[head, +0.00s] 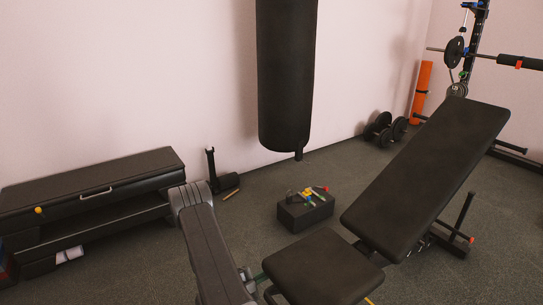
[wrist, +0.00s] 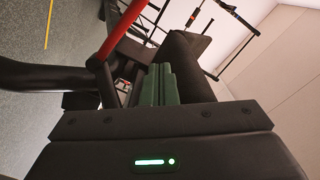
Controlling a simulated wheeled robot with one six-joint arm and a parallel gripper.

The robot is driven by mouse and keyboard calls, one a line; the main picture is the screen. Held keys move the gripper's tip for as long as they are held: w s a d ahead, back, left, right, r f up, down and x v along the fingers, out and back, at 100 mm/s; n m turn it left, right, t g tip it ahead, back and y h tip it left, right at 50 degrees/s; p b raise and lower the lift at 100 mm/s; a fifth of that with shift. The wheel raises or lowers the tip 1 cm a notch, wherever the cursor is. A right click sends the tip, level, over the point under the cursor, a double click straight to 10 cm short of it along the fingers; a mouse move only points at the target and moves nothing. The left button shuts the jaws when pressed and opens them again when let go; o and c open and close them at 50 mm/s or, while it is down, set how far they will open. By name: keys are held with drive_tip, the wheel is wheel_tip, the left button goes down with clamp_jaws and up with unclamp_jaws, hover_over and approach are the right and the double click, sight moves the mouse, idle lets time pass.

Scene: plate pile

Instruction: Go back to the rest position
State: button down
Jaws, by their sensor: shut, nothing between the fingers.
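My gripper (wrist: 158,84) shows in the wrist view with its two green fingers together and nothing between them. Its dark body with a lit green strip fills the bottom of that view. A red bar and black frame parts show just beyond the fingers; I cannot tell if they touch. In the head view, part of my grey arm reaches down at the lower middle, left of the weight bench (head: 425,180). The gripper end is mostly hidden or too small to make out there.
A black punching bag (head: 287,75) hangs at the centre back. A low black box (head: 305,213) with small coloured items stands on the floor left of the bench. A dark storage bench (head: 90,183) is along the left wall. Dumbbells (head: 384,130) and an orange roll (head: 421,92) are at the back right.

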drive_tip(key=p+v, duration=0.2)
drive_tip(key=v, duration=0.6)
drive_tip(key=shift+s+a, duration=0.15)
drive_tip(key=shift+a, duration=0.1)
